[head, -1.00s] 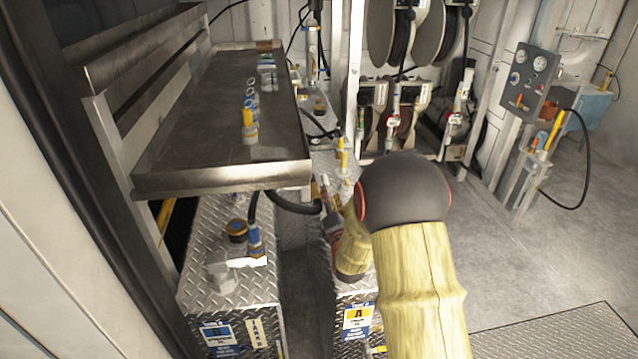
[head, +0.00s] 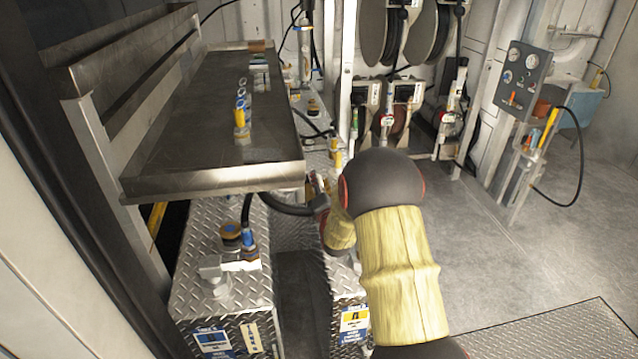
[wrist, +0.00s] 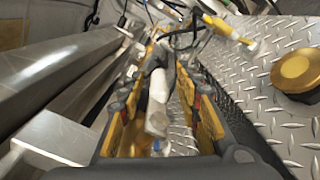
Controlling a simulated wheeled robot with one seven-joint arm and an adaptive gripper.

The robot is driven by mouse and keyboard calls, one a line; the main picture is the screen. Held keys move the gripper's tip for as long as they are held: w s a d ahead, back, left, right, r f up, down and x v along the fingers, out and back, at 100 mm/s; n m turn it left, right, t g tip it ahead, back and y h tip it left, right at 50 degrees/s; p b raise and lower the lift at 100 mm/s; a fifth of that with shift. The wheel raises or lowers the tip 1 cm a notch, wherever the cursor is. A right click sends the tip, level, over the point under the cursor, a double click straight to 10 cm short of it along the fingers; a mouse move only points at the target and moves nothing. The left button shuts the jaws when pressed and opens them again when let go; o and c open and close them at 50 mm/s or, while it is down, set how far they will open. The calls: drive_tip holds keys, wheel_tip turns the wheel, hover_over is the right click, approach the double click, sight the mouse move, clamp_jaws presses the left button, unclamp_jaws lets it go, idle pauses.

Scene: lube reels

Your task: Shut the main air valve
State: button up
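I cannot tell for sure which fitting is the main air valve. A yellow-handled fitting (wrist: 228,28) shows ahead and right of my gripper in the wrist view. Yellow fittings (head: 335,150) also stand on the tanks beyond my arm in the head view. My gripper (wrist: 165,118) is open in the wrist view, its yellow-orange finger pads apart. A pale grey cylindrical piece (wrist: 157,100) shows between the fingers; I cannot tell whether they touch it. In the head view my gripper is mostly hidden by my arm and the metal tray.
The metal tray (head: 215,165) is close on the left; its frame fills the wrist view's left. Diamond-plate tanks (head: 195,285) stand below, with a yellow cap (wrist: 298,70) at right. A gauge panel (head: 522,80) and hose reels (head: 385,40) stand behind. Right floor is clear.

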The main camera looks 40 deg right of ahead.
clamp_jaws()
idle(0.5)
idle(0.4)
